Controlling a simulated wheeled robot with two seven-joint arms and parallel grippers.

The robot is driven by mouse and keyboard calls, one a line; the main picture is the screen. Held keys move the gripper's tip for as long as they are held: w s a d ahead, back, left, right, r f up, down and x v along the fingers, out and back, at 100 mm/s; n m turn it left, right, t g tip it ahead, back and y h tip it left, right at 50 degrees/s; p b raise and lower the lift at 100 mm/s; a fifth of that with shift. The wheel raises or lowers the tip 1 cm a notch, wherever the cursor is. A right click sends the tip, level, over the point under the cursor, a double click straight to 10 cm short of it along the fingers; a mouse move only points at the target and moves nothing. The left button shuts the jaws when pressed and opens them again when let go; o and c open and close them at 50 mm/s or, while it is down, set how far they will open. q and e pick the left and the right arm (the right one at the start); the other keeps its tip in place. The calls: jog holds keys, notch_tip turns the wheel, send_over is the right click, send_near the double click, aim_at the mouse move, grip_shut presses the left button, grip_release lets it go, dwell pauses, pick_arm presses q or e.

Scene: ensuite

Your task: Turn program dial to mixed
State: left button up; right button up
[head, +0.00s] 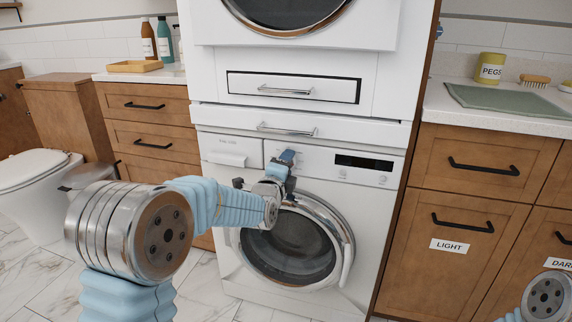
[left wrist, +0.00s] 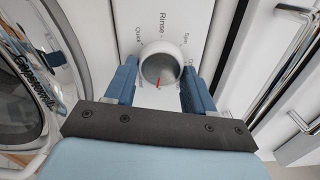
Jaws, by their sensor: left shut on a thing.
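The white washing machine (head: 372,225) stands in the lower part of the stacked unit, with a round glass door and a control panel (head: 318,160) with a dark display. In the left wrist view, the round program dial (left wrist: 166,60) sits between the two blue fingers of my left gripper (left wrist: 160,74). The gripper is shut on it. A red mark on the dial points toward the bottom of that picture. Printed labels around it include "Rinse" and "Quick"; others are partly hidden. In the head view my left gripper (head: 284,162) covers the dial. My right gripper is out of view.
A drawer with a bar handle (head: 287,130) is just above the panel, and another machine (head: 290,12) is higher up. Wooden cabinets stand left (head: 150,125) and right (head: 455,215). A toilet (head: 35,170) is at far left. The washer door (head: 290,245) is near my left wrist.

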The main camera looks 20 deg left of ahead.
pick_arm(q)
jog(key=shift+f+m, duration=0.2)
jog(key=shift+m, duration=3.3)
jog(key=o, duration=1)
